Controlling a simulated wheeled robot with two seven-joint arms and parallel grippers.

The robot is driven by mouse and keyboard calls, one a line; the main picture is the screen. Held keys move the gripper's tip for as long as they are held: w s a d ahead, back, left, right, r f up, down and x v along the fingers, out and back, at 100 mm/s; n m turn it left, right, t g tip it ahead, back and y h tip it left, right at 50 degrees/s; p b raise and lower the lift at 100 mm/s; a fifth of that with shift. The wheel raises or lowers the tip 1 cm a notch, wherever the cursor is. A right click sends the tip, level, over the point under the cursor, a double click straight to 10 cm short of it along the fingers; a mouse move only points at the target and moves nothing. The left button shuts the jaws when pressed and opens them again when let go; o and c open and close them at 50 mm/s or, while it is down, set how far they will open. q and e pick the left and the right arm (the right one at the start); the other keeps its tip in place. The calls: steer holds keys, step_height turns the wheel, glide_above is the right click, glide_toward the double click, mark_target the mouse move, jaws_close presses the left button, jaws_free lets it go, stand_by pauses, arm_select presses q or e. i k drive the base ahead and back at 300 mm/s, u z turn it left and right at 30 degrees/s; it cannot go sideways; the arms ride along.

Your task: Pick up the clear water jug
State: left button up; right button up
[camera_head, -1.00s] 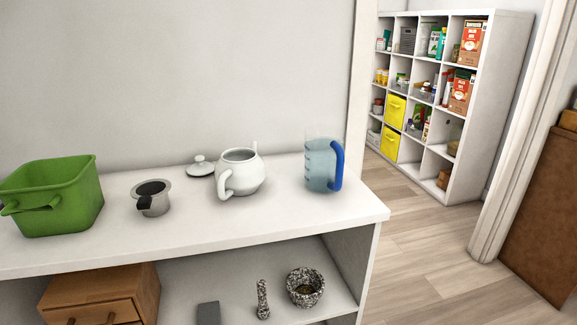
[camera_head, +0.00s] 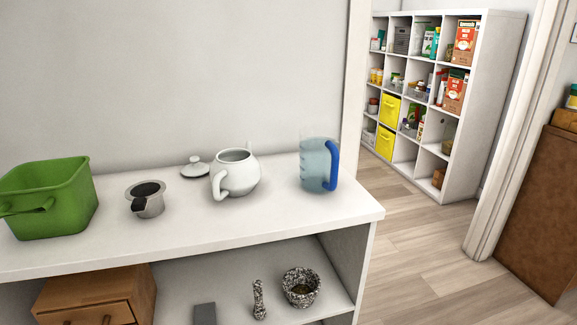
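The clear water jug (camera_head: 314,168) stands upright near the right end of the white shelf top. It holds bluish water, and its blue handle (camera_head: 334,167) faces right. A white teapot (camera_head: 238,176) stands to its left with a gap between them. Neither of my grippers shows in the head view.
A white lid (camera_head: 195,167), a metal cup with a dark handle (camera_head: 148,199) and a green bin (camera_head: 47,197) stand further left on the shelf top (camera_head: 250,227). A stone mortar (camera_head: 300,288) and a wooden drawer box (camera_head: 95,293) sit below. The floor (camera_head: 415,245) at right is clear.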

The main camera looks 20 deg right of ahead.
mark_target(320, 144)
steer(key=k, duration=1.2)
steer(key=z, duration=0.95)
steer(key=i, duration=0.95)
steer(key=u, duration=0.5)
steer(key=i, duration=0.8)
steer(key=u, duration=0.9)
